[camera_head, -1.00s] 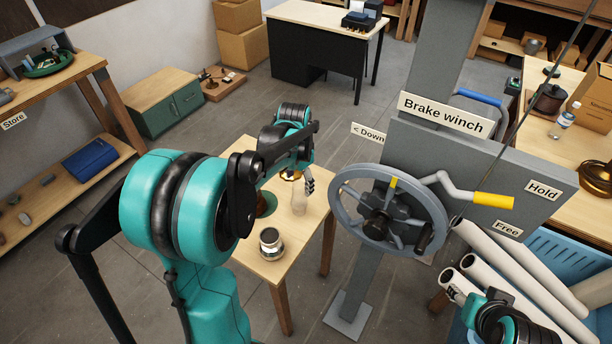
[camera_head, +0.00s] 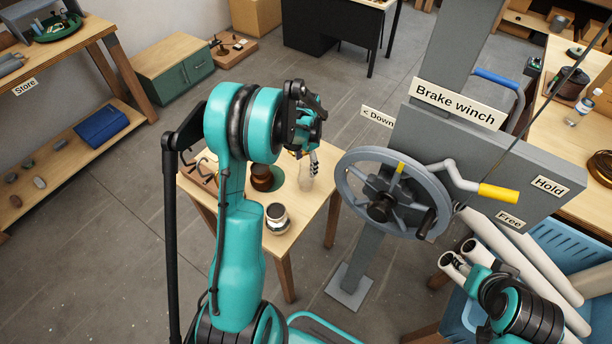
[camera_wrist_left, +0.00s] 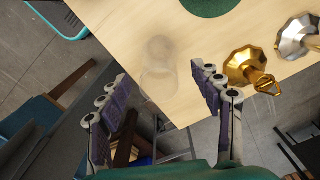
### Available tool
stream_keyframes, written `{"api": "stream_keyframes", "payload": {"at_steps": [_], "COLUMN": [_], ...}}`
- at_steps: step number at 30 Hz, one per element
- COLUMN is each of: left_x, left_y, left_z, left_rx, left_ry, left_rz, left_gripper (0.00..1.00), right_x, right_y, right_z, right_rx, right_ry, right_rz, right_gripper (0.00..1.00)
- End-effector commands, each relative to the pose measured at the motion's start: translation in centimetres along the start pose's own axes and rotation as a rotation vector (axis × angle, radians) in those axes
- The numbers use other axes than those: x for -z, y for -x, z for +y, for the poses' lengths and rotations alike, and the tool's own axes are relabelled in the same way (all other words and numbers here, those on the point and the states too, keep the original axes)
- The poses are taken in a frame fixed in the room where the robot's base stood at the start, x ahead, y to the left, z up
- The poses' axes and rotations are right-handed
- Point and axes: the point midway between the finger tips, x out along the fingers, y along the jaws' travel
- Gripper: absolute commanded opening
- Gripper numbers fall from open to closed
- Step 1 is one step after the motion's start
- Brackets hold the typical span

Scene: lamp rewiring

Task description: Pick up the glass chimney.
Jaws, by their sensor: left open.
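The glass chimney (camera_head: 306,180) is clear and faint, and stands near the right edge of the small wooden table (camera_head: 302,215). My left gripper (camera_head: 313,163) is open just above or around its top. In the left wrist view the chimney (camera_wrist_left: 158,72) shows as a pale see-through cylinder between the two spread fingers of the left gripper (camera_wrist_left: 160,82). I see no finger closed on it, and I cannot tell whether one touches it. My right gripper (camera_head: 455,264) shows small at the lower right, by the pale tubes; its jaws are unclear.
A metal-lidded jar (camera_head: 277,216) and a brown pot (camera_head: 262,178) stand on the same table. In the wrist view a brass fitting (camera_wrist_left: 246,68) and a silver one (camera_wrist_left: 297,38) lie close right of the fingers. The brake winch wheel (camera_head: 392,195) stands close right of the table.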

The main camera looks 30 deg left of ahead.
Motion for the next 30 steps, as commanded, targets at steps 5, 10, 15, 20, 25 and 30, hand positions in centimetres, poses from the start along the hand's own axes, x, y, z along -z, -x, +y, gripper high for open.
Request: {"api": "stream_keyframes", "payload": {"at_steps": [5, 10, 15, 20, 25, 30], "left_x": [0.0, 0.0, 0.0, 0.0, 0.0, 0.0], "left_y": [0.0, 0.0, 0.0, 0.1, 1.9, 5.6], "left_z": [0.0, 0.0, 0.0, 0.0, 0.0, 0.0], "left_rx": [0.0, 0.0, 0.0, 0.0, 0.0, 0.0], "left_ry": [0.0, 0.0, 0.0, 0.0, 0.0, 0.0], "left_rz": [0.0, 0.0, 0.0, 0.0, 0.0, 0.0], "left_gripper": [0.65, 0.2, 0.0, 0.0, 0.0, 0.0], "right_x": [0.0, 0.0, 0.0, 0.0, 0.1, 0.4], "right_y": [0.0, 0.0, 0.0, 0.0, 0.2, 0.5], "right_z": [0.0, 0.0, 0.0, 0.0, 0.0, 0.0], "right_rx": [0.0, 0.0, 0.0, 0.0, 0.0, 0.0], "right_ry": [0.0, 0.0, 0.0, 0.0, 0.0, 0.0], "right_rz": [0.0, 0.0, 0.0, 0.0, 0.0, 0.0], "right_gripper": [0.51, 0.51, 0.51, 0.51, 0.51, 0.51]}}
